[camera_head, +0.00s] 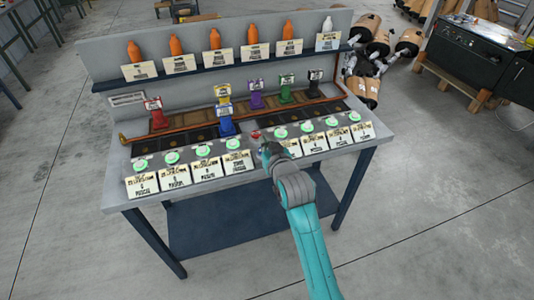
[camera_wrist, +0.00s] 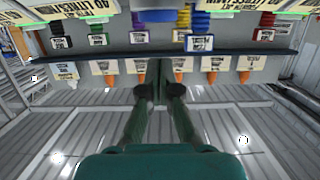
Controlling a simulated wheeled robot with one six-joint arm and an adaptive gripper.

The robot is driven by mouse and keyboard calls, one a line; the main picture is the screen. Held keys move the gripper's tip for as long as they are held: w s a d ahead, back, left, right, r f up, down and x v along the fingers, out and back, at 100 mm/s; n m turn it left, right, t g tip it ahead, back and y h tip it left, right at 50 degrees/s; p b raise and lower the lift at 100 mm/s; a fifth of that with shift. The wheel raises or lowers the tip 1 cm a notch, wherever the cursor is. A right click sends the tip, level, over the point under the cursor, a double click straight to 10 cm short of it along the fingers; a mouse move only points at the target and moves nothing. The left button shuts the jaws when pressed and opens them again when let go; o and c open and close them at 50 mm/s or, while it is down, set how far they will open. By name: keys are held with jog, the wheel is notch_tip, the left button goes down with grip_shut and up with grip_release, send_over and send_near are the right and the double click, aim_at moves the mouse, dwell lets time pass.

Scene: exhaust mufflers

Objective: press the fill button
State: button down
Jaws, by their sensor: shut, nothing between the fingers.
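A row of green buttons runs along the front of the workbench (camera_head: 240,176), each above a printed label; one lies left of my arm (camera_head: 232,144) and one just right of it (camera_head: 281,132). A small red button-like part (camera_head: 256,134) sits between the two groups. I cannot read which one is the fill button. My gripper (camera_head: 266,150) is at the bench's front edge, close below the red part; whether it touches is unclear. In the wrist view my gripper (camera_wrist: 159,92) shows two fingers close together, shut and empty.
Coloured valve-like stands, including a red one (camera_head: 156,113) and a blue one (camera_head: 225,120), stand behind the buttons. Orange bottles (camera_head: 214,38) and a white bottle (camera_head: 327,25) line the back shelf. A dark machine (camera_head: 475,55) stands at right. The floor in front is clear.

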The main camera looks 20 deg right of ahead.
jog(key=v, duration=1)
jog(key=shift+r, duration=0.15)
dwell(0.8)
dwell(1.7)
jog(key=s+f, duration=0.6)
jog(key=s, duration=0.4)
jog(key=s+f, duration=0.6)
jog(key=s, duration=0.5)
jog(key=f+v, duration=0.2)
jog(key=v, duration=2.1)
jog(key=shift+s+f+g, duration=0.3)
jog(key=shift+w, duration=0.1)
